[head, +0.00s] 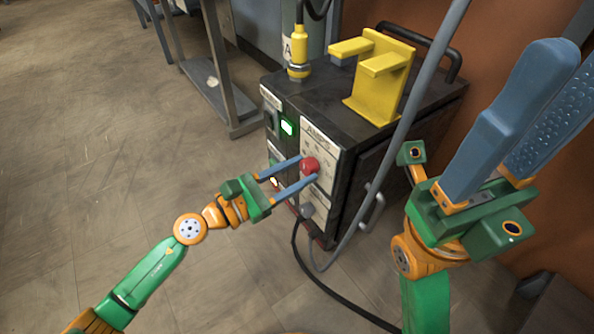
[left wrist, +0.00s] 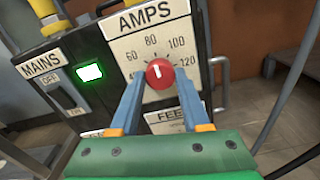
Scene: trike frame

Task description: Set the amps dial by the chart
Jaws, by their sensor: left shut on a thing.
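The red amps dial (head: 309,165) is on the front panel of a black welding machine (head: 350,185). In the left wrist view the dial (left wrist: 160,74) shows a short white mark pointing up, roughly toward 80. Printed numbers from 40 to 120 ring it under the word AMPS. My left gripper (head: 306,169) is shut on the dial, one blue finger on each side; its fingers also show in the left wrist view (left wrist: 160,84). My right gripper (head: 568,75) is raised at the right, fingers apart, nothing between them. I see no chart in either view.
A MAINS switch (left wrist: 62,92) and lit green lamp (left wrist: 90,72) are left of the dial. A yellow bracket (head: 378,82) and yellow connector (head: 299,50) are on top of the machine. A grey pole (head: 425,80) and black cable (head: 318,278) are close by.

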